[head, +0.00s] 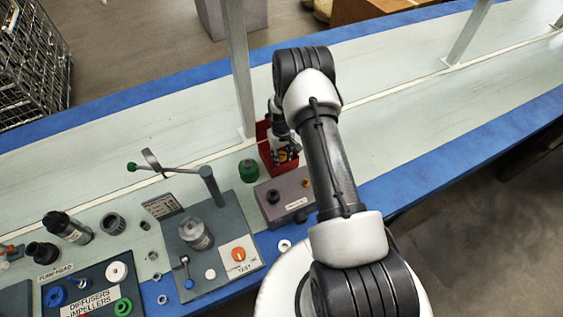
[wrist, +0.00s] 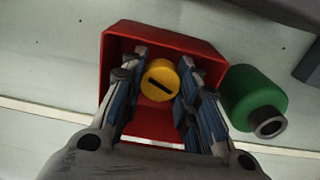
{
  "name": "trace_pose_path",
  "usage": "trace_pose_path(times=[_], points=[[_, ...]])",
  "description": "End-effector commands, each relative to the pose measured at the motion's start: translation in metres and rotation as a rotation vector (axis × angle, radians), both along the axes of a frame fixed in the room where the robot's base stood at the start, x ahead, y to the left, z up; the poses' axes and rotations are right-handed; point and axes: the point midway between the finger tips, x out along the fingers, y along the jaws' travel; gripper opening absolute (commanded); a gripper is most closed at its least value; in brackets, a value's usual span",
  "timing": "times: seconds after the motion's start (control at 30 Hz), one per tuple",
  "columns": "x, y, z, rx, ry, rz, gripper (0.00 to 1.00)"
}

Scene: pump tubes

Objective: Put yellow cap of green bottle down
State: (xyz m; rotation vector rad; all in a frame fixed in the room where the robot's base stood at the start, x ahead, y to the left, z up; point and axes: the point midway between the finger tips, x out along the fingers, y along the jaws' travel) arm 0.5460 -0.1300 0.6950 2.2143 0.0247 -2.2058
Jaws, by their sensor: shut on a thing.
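In the wrist view my gripper (wrist: 160,88) is shut on the yellow cap (wrist: 160,80), a round cap with a dark slot across its top. The gripper and cap are over the open red box (wrist: 168,37); I cannot tell how far the cap is above its floor. The green bottle (wrist: 252,95) is beside the box on the right, with a dark open neck. In the head view the green bottle (head: 248,170) stands left of the red box (head: 267,152), and my gripper (head: 284,154) is at the box, mostly hidden by my arm.
A grey box with knobs (head: 285,198) stands in front of the red box. A test panel (head: 215,255) with a lever and an impeller tray (head: 95,290) lie to the left. A metal post (head: 240,75) rises behind. The bench at the far left back is clear.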

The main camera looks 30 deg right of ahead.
Motion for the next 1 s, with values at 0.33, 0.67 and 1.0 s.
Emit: trace_pose_path(times=[0.33,0.67,1.0], points=[[0.000,0.000,-0.039,0.000,0.001,0.000,0.00],[-0.001,0.000,-0.043,0.000,0.001,0.000,0.29],[-0.001,0.000,-0.041,0.000,0.002,0.000,0.49]])
